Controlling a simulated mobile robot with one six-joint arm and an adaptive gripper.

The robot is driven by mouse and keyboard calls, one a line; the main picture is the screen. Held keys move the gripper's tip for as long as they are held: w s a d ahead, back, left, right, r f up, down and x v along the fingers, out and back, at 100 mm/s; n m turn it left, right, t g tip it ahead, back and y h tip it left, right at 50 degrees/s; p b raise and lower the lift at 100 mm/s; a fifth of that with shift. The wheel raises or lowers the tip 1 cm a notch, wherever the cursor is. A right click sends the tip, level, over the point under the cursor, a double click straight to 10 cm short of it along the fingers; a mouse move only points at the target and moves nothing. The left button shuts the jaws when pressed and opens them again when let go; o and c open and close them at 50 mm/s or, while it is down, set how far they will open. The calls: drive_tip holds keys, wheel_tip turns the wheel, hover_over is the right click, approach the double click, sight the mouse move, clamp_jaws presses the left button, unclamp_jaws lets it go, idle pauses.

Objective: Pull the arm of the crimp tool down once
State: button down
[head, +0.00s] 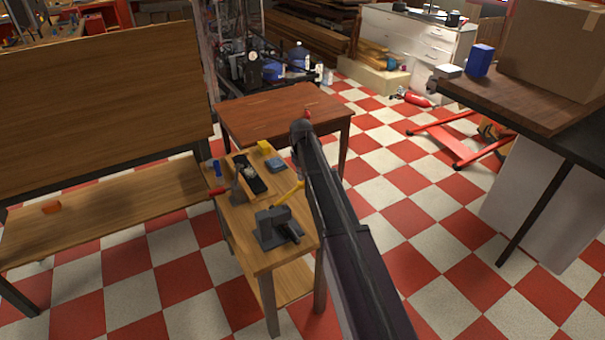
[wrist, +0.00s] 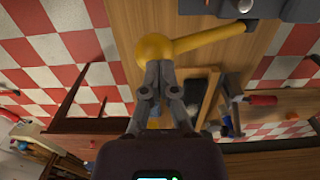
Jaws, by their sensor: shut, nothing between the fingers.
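The crimp tool (head: 271,230) is a dark grey block on the small wooden bench, with a yellow arm (head: 290,192) sloping up to the right. In the wrist view, the yellow arm (wrist: 212,38) runs from the grey crimp tool body (wrist: 285,10) at the top right to a round yellow knob (wrist: 153,48). My gripper (wrist: 159,72) is shut and empty, with its fingertips overlapping the lower edge of the knob in the picture. I cannot tell whether they touch it. In the head view my arm hides my gripper.
A large workbench (head: 110,215) is at left.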

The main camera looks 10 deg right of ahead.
drive_tip(key=shift+s+a+r+p, duration=0.1)
drive_tip(key=shift+a+r+p, duration=0.1)
drive_tip(key=shift+r+p, duration=0.75)
drive_tip(key=shift+s+a+r+p, duration=0.1)
drive_tip(key=shift+a+r+p, duration=0.05)
drive_tip(key=shift+r+p, duration=0.8)
drive_tip(key=shift+r, duration=0.1)
wheel_tip(320, 180, up, 6)
drive_tip(key=p, duration=0.5)
drive_tip(key=shift+p, duration=0.4)
drive_tip(key=s+m, duration=0.3)
drive_tip(key=s, duration=2.6)
drive_tip(key=shift+m, duration=0.3)
